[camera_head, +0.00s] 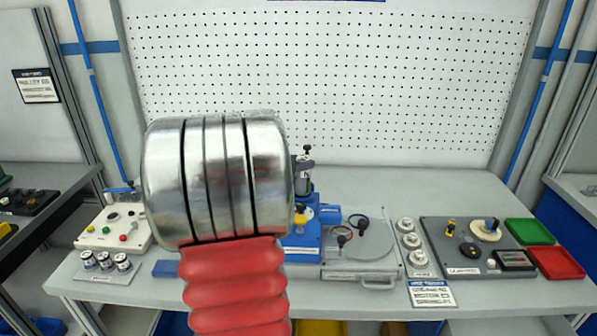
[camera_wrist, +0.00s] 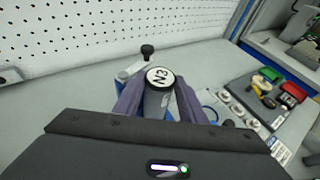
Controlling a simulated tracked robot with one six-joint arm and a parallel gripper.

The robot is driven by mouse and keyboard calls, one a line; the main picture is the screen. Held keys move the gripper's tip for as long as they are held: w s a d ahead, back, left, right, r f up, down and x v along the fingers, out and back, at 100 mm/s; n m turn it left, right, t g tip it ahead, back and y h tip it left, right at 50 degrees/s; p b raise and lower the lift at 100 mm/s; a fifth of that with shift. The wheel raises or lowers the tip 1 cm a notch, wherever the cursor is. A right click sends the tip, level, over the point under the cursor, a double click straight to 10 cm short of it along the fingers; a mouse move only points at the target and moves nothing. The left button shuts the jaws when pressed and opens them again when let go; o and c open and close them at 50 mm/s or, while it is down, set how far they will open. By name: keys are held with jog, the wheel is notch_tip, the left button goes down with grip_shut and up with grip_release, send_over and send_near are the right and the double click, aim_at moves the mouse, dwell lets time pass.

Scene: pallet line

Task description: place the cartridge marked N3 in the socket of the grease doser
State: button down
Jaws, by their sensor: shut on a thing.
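The cartridge marked N3 (camera_wrist: 158,78) is a grey cylinder with a white, black-rimmed top, seen from above in the wrist view. My gripper (camera_wrist: 160,92) is shut on it, one dark finger on each side. The blue device (camera_head: 301,240), which looks like the grease doser, stands on the bench just right of my arm in the head view. A black knob (camera_wrist: 147,50) and some blue show behind the cartridge in the wrist view. The socket and the cartridge's lower end are hidden, so I cannot tell whether they touch.
My arm hides much of the head view's middle. At left are a button box (camera_head: 112,228) and a rack (camera_head: 103,275) with three small cylinders. Right of the doser are a grey plate (camera_head: 362,268), round knobs (camera_head: 411,241), a dark board (camera_head: 470,261), and green (camera_head: 530,232) and red (camera_head: 556,263) trays.

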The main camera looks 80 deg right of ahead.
jog(key=shift+f, duration=1.4)
jog(key=c, duration=1.4)
grip_release()
jog(key=shift+f, duration=0.1)
jog(key=v, duration=1.2)
jog(key=shift+w, duration=0.15)
